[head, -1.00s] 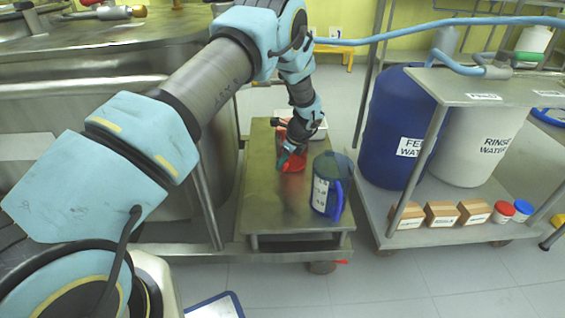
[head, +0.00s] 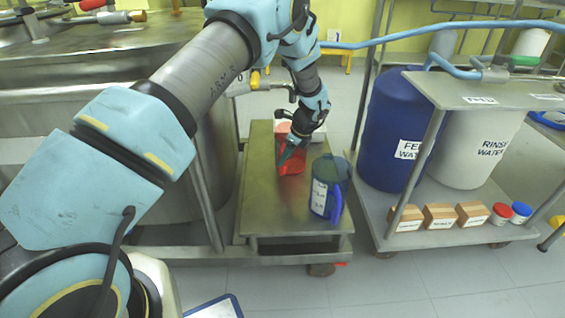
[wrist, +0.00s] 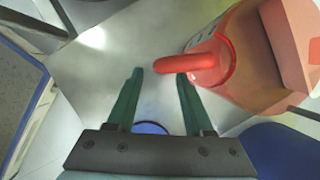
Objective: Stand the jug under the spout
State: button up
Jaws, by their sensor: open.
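A red jug (head: 291,165) stands on the steel table, partly hidden behind my gripper in the head view. In the wrist view the jug (wrist: 250,70) fills the upper right, its red handle (wrist: 185,64) reaching left. My gripper (wrist: 160,76) is open and empty, its green fingers pointing toward the handle; I cannot tell if they touch it. In the head view my gripper (head: 286,155) is over the red jug. A blue jug (head: 322,187) stands nearer on the same table, its handle to the right. A valve with a yellow handle (head: 254,82), possibly the spout, juts from the steel vessel.
The steel table (head: 262,200) has bare room at its near left. The large steel vessel (head: 150,110) stands to the left. On the right a cart (head: 440,232) bears a blue drum (head: 390,130), a white drum (head: 470,150), small boxes and tubs.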

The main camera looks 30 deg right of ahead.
jog(key=v, duration=0.7)
jog(key=shift+p, duration=0.4)
